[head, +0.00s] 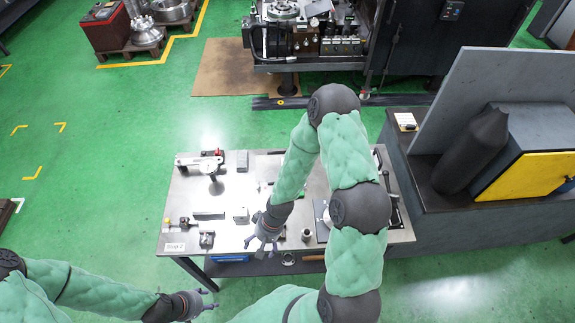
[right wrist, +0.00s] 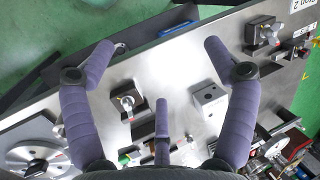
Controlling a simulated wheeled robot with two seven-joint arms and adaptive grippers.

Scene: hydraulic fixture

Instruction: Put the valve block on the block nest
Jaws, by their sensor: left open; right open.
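A small pale metal block with holes, apparently the valve block (right wrist: 209,100), stands on the steel table (right wrist: 165,75). In the head view the valve block (head: 240,214) is left of my right gripper (head: 262,236). In the right wrist view my right gripper (right wrist: 160,62) is open and empty, its fingers spread above the table, with the block close to the right finger. I cannot tell for sure which fixture is the block nest. My left gripper (head: 203,302) is open and empty, in front of the table's lower left edge.
A clamp-like fixture (right wrist: 128,101) lies between my right fingers. Another clamp (right wrist: 265,33) stands near the table edge; a round disc (right wrist: 38,158) lies at lower left. A dark bench (head: 470,215) with a yellow-fronted cabinet (head: 527,177) adjoins at right. Green floor is open at left.

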